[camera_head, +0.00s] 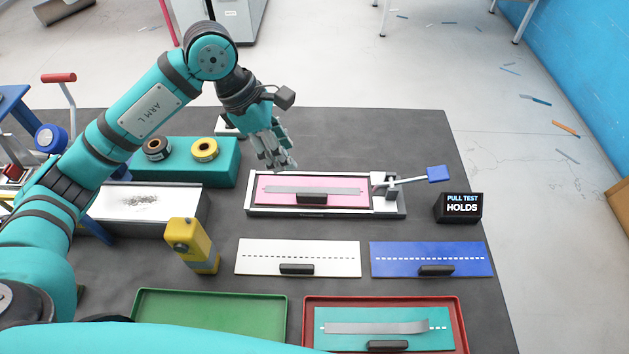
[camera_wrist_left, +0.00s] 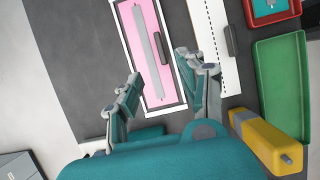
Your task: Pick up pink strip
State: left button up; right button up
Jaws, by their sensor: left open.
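The pink strip (camera_head: 280,187) lies flat in a white-and-grey test frame in the middle of the dark table. A grey band runs along it and a black handle (camera_head: 312,198) sits at its near edge. The pink strip also shows in the left wrist view (camera_wrist_left: 139,30), beyond the fingers. My left gripper (camera_head: 279,163) is open and empty, above and just behind the left part of the pink strip; in the wrist view its fingers (camera_wrist_left: 160,85) are spread apart. My right gripper is not in view.
A clamp with a blue lever (camera_head: 437,174) stands at the frame's right end, beside a black sign reading "PULL TEST HOLDS" (camera_head: 460,207). White (camera_head: 297,255) and blue (camera_head: 430,267) boards lie in front. A red tray (camera_head: 310,305) holds a teal board; a green tray (camera_head: 210,315) is empty.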

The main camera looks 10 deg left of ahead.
pick_arm(q)
jog(key=p, duration=0.2)
send_over(311, 194)
jog(key=a, duration=0.2)
jog(key=f, duration=0.7)
jog(key=shift+s+d+f, duration=0.1)
jog(key=shift+s+f, duration=0.25)
jog(key=shift+f, duration=0.05)
jog(key=shift+d+f, duration=0.15)
jog(key=shift+f, duration=0.35)
jog(key=shift+f+p, duration=0.3)
jog(key=x, duration=0.1)
jog(key=p+x, duration=0.1)
jog(key=x, duration=0.1)
jog(key=shift+w+f, duration=0.1)
jog(key=shift+f, duration=0.25)
jog(key=shift+f+p, duration=0.3)
jog(key=shift+f, duration=0.2)
jog(key=shift+w, duration=0.1)
grip_shut()
